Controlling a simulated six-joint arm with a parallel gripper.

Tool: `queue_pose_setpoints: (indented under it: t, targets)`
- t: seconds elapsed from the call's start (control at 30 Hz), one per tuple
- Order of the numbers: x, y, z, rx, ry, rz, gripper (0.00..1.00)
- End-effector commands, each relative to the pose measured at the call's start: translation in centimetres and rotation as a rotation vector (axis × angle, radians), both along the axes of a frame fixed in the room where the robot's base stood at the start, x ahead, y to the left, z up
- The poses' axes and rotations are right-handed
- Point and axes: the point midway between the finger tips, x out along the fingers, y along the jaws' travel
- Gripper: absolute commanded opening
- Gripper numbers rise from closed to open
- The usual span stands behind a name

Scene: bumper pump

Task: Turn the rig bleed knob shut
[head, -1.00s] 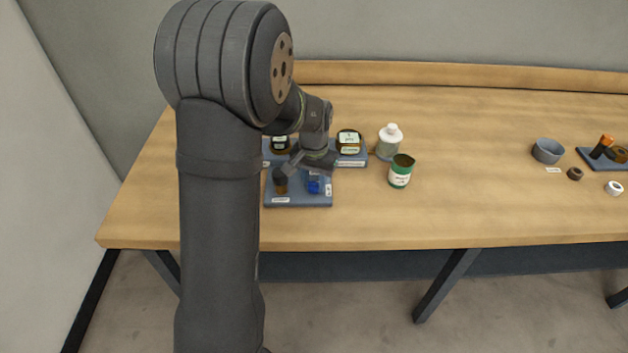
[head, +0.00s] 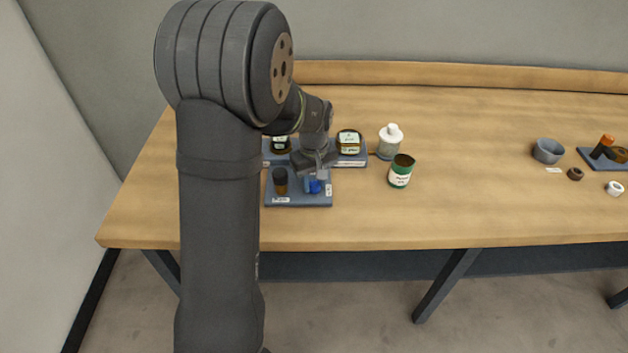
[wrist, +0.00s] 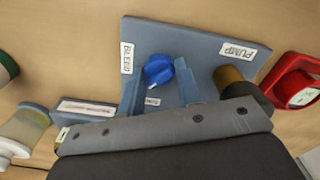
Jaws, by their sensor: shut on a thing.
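The blue bleed knob (head: 315,187) stands on the right of the blue-grey rig plate (head: 300,200). In the wrist view the knob (wrist: 158,69) sits between the two fingers of my gripper (wrist: 160,88), beside the "BLEED" label (wrist: 127,58). My gripper is shut on the knob, with one finger at each side. A small white mark shows on the knob's lower edge. In the head view my gripper (head: 316,174) is over the knob and hides part of it. Another small label (wrist: 152,101) between the fingers is partly hidden.
The amber pump cylinder with a dark top (head: 280,181) stands left of the knob, close to my gripper.

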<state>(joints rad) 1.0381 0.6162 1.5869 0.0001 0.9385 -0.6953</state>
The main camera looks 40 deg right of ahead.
Motion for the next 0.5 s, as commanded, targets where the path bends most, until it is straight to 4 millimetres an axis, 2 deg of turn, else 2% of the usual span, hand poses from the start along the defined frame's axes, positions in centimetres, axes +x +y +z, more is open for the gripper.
queue_pose_setpoints:
  t: [0.5]
  targets:
    - [-0.01,0.03,0.03,-0.001,0.0,0.462,0.09]
